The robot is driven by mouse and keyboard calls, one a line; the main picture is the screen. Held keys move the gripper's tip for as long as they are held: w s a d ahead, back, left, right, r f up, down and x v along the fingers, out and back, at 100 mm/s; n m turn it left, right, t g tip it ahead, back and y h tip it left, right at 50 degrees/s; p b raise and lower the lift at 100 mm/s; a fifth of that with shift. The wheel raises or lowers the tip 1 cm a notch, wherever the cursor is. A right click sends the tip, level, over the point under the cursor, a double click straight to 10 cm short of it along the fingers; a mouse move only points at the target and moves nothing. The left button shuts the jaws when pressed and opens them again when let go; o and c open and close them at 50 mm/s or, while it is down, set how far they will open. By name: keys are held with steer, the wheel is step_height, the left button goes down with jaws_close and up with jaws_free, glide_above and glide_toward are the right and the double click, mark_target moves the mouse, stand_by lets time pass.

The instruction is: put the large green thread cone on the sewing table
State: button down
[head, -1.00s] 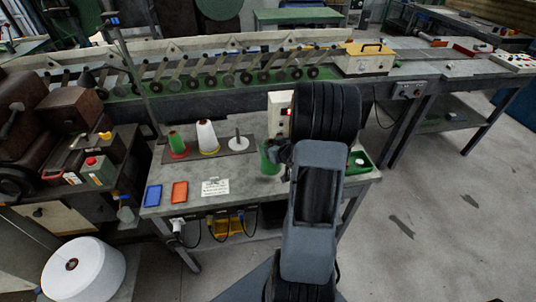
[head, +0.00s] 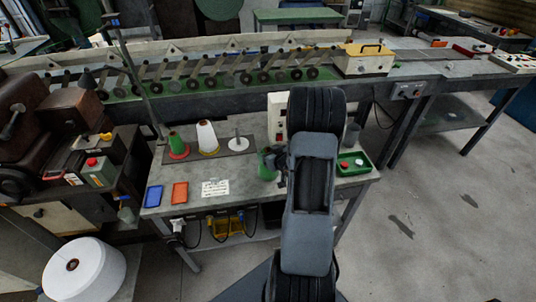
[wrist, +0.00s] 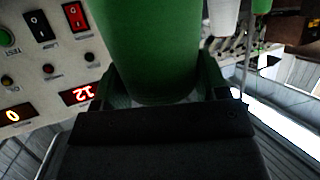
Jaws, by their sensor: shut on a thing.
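My gripper (head: 279,161) is shut on the large green thread cone (head: 266,164), holding it over the front right part of the grey sewing table (head: 254,196). The cone looks about upright in the head view; I cannot tell whether its bottom touches the table. In the wrist view the green cone (wrist: 150,45) fills the top middle between the fingers. My arm hides part of the table to the right of the cone.
Behind the cone are a control box (head: 277,115), an empty spindle (head: 238,142), a white cone (head: 207,138) and a smaller green cone on a red base (head: 175,144). A green tray (head: 367,168) stands right; blue (head: 153,196) and orange (head: 180,193) trays lie left.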

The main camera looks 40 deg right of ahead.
steer(key=shift+c, duration=0.8)
jaws_free()
